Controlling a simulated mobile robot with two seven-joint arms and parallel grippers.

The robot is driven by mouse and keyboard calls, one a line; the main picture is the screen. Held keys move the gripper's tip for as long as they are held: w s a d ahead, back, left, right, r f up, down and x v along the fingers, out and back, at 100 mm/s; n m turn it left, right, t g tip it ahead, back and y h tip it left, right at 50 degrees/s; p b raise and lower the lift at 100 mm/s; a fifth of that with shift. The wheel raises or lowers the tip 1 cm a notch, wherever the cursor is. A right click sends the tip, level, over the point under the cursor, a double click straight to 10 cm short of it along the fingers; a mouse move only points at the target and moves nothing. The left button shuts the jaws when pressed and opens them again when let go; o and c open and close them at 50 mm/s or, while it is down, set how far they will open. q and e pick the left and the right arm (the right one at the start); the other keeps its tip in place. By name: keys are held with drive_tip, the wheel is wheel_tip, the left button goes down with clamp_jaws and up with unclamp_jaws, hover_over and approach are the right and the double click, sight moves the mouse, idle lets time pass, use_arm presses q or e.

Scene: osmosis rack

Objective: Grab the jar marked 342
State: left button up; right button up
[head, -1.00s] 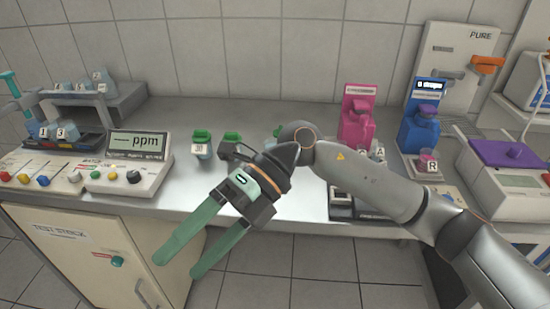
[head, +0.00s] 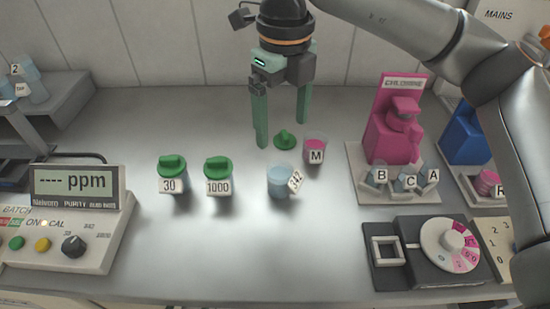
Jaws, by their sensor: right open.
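A small jar (head: 280,180) of pale blue liquid stands upright and without a lid on the steel counter. Its tilted label faces right and seems to read 342, though it is hard to read. A loose green lid (head: 285,139) lies behind it. My right gripper (head: 282,132) points down with its two green fingers apart and nothing between them. Its fingertips are above and around the lid area, behind the jar; whether they touch the counter I cannot tell. My left gripper is not in view.
Green-lidded jars marked 30 (head: 172,175) and 1000 (head: 218,177) stand left of the open jar. A pink cup marked M (head: 315,150) is close at its right. A ppm meter (head: 75,215) is at left, a pink chlorine dispenser (head: 395,135) and dial device (head: 440,250) at right.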

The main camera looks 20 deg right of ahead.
sight(281, 175)
drive_tip(key=f, duration=1.2)
drive_tip(key=shift+s+a+f+b, duration=0.15)
drive_tip(key=shift+s+f+b, duration=0.05)
drive_tip(key=shift+s+b, duration=0.2)
drive_tip(key=c, duration=1.5)
drive_tip(key=shift+o, duration=0.2)
drive_tip(key=shift+r, duration=0.15)
